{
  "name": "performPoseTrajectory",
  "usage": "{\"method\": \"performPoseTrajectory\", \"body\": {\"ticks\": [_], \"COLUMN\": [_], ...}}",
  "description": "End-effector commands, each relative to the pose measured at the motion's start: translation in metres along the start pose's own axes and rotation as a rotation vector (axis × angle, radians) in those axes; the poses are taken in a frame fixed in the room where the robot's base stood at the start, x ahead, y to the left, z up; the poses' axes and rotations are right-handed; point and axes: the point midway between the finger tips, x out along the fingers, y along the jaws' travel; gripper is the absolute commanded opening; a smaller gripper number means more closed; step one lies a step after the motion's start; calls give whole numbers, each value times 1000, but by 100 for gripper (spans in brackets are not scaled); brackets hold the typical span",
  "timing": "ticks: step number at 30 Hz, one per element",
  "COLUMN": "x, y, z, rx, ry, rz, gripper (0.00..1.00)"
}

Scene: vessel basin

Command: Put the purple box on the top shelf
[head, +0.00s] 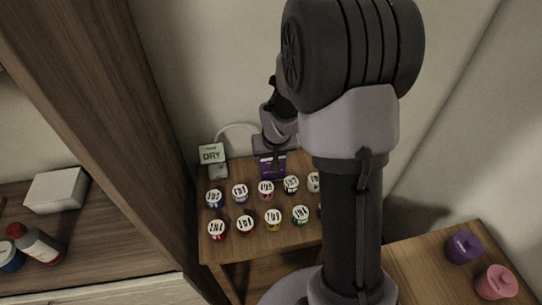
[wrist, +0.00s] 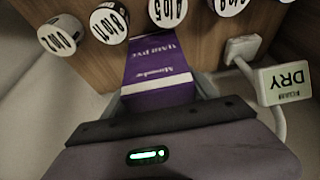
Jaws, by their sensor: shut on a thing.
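The purple box (head: 271,168), with a white band and white lettering, is at the back of the small wooden table, behind the rows of cups. It also shows in the wrist view (wrist: 158,62), between my fingers. My gripper (head: 274,152) is shut on the purple box from above and behind. In the wrist view my gripper (wrist: 160,95) has a finger on each side of the box. I cannot tell whether the box touches the table. A wooden shelf unit (head: 120,215) stands at the left; its top shelf cannot be made out for certain.
Several lidded, labelled cups (head: 266,190) stand close in front of the box. A "DRY" sign (head: 212,154) stands left of it. The shelf unit holds a white box (head: 56,189) and a bottle (head: 36,243). A purple (head: 463,247) and a pink cylinder (head: 496,282) stand at right.

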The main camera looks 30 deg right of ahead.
Motion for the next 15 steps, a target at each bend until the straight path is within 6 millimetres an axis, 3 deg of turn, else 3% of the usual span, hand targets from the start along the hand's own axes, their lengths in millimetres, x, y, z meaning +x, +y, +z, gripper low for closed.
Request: {"method": "performPoseTrajectory", "body": {"ticks": [3, 4, 6, 15], "x": [4, 3, 3, 2], "y": [0, 0, 0, 0], "z": [2, 1, 1, 1], "rx": [0, 0, 0, 0], "ry": [1, 0, 0, 0], "rz": [0, 0, 0, 0], "gripper": [20, 74, 88, 90]}}
